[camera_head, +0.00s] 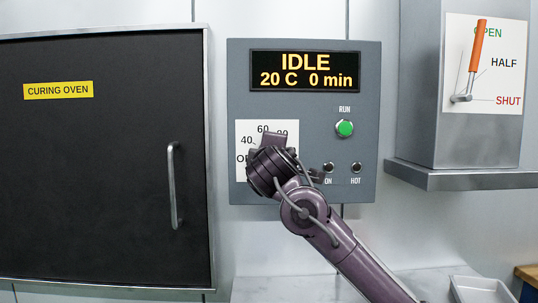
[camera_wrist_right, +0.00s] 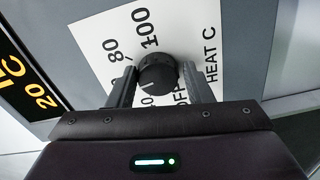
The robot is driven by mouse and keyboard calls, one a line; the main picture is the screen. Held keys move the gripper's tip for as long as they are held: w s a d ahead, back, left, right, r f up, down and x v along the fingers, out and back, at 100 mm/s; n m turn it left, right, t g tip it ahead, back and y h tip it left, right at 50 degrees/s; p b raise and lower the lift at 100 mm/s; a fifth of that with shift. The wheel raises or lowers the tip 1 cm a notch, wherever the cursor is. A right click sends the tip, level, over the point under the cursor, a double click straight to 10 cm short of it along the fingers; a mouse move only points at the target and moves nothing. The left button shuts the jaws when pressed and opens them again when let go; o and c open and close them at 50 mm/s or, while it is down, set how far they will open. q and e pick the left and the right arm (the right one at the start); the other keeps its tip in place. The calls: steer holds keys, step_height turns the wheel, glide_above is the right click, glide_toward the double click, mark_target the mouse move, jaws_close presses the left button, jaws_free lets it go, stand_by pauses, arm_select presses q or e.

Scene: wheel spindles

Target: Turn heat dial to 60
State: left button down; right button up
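The heat dial (camera_wrist_right: 157,76) is a round black knob on a white scale plate (camera_wrist_right: 92,42) marked HEAT C, with 80 and 100 readable in the right wrist view. My right gripper (camera_wrist_right: 159,78) has one finger on each side of the knob, very close to it; I cannot tell whether they press on it. The display (camera_head: 305,71) reads IDLE, 20 C, 0 min. My left gripper is not in view.
The grey control panel (camera_head: 365,110) also has a green RUN button (camera_head: 344,128) and ON and HOT lamps (camera_head: 356,167). The closed curing oven door (camera_head: 100,170) stands left. A grey box with an orange-handled lever (camera_head: 478,45) juts out at right. A white tray (camera_head: 480,290) lies below.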

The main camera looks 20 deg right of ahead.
steer(key=shift+o, duration=1.4)
steer(key=shift+s, duration=0.15)
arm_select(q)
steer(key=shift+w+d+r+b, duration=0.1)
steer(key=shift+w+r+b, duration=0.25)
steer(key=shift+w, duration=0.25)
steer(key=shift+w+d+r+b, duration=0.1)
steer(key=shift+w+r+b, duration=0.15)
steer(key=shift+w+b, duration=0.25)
arm_select(e)
steer(key=v, duration=0.7)
steer(key=shift+s, duration=0.3)
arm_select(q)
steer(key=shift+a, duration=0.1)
arm_select(e)
steer(key=shift+a, duration=0.1)
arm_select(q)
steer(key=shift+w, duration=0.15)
